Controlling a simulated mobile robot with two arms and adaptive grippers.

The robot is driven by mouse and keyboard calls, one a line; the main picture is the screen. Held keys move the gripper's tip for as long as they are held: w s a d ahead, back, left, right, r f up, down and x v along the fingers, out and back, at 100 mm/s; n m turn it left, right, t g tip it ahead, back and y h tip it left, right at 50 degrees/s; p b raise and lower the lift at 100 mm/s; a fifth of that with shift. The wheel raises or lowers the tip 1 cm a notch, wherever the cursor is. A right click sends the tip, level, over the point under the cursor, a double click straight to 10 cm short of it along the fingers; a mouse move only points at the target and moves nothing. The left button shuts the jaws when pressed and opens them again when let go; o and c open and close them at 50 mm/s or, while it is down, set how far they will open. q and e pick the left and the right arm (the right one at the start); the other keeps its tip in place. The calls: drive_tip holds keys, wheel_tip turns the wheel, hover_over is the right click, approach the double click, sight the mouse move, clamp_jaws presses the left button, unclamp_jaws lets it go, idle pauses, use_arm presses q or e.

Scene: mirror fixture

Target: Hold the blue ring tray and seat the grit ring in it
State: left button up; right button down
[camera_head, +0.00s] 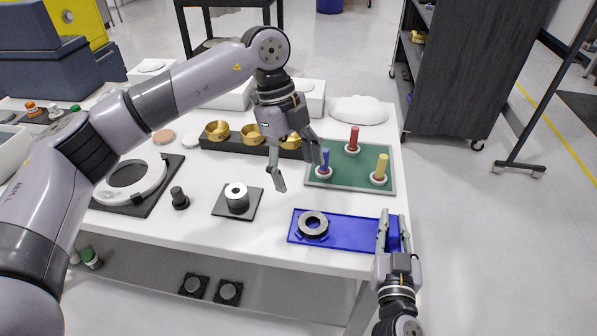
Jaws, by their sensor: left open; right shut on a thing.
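The blue ring tray (355,235) lies flat near the front right edge of the white table. A dark grey ring with a lighter top, seemingly the grit ring (303,229), is at the tray's left end. I cannot tell whether it sits fully down in a recess. My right gripper (394,226) comes from the front and is shut on the tray's right end. My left gripper (298,167) is open and empty, above the table, up and left of the ring, with its fingers pointing down.
A green board (348,178) with red, blue and yellow pegs stands behind the tray. A dark block (226,144) with brass cups is behind my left gripper.

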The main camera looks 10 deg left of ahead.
drive_tip(key=c, duration=1.4)
unclamp_jaws()
drive_tip(key=shift+o, duration=0.2)
drive_tip(key=s, duration=1.2)
drive_tip(key=shift+d, duration=0.25)
